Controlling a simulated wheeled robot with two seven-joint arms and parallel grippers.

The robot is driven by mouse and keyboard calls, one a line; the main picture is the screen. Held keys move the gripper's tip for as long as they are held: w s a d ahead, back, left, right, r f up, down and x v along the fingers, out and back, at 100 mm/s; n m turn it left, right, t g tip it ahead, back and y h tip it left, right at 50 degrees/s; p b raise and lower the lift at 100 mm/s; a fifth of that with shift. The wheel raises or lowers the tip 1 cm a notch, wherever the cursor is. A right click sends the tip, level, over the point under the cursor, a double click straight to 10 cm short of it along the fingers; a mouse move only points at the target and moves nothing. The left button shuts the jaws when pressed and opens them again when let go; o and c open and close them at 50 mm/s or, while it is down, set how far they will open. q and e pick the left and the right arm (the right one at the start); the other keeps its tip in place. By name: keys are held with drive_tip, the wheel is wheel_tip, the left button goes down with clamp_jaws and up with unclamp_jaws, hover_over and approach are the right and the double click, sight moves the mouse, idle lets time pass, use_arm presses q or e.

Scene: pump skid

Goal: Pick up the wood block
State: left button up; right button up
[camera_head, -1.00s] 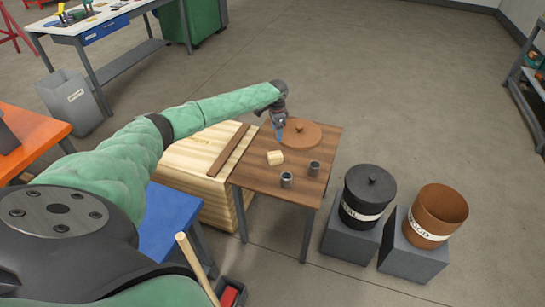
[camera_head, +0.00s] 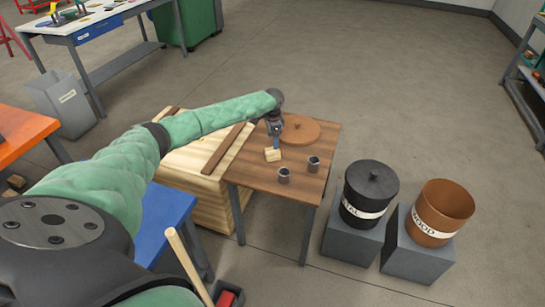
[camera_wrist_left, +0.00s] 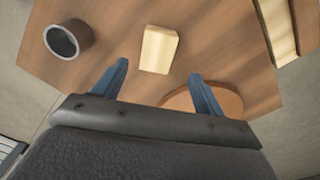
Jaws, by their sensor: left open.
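The wood block (camera_head: 272,155) is a small pale block lying on the brown wooden table (camera_head: 255,180). My left gripper (camera_head: 275,140) is just above and behind it in the head view, pointing down. In the left wrist view the block (camera_wrist_left: 159,49) lies beyond and between the two blue fingertips of my open left gripper (camera_wrist_left: 158,72). The fingers are apart and empty, and I see no contact with the block. My right gripper is not in view.
Two grey metal cups (camera_head: 284,175) (camera_head: 313,164) stand near the block. A round brown lid (camera_head: 303,128) lies behind it. A wooden crate (camera_head: 190,170) adjoins the table's left.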

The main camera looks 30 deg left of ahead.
sight(272, 154)
use_arm(q)
drive_tip(key=shift+d+f+p, duration=0.1)
drive_tip(key=shift+f+p, duration=0.4)
drive_tip(key=shift+f, duration=1)
drive_tip(key=shift+s+d+f+p, duration=0.1)
drive_tip(key=shift+f+p, duration=0.4)
drive_tip(key=shift+f, duration=1.65)
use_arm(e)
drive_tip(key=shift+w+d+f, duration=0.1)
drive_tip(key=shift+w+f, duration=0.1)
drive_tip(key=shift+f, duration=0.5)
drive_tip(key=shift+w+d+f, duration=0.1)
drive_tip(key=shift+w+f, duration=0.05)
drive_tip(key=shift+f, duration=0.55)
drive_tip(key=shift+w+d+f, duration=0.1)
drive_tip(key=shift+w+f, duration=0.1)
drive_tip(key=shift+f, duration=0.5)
use_arm(q)
drive_tip(key=c, duration=1.1)
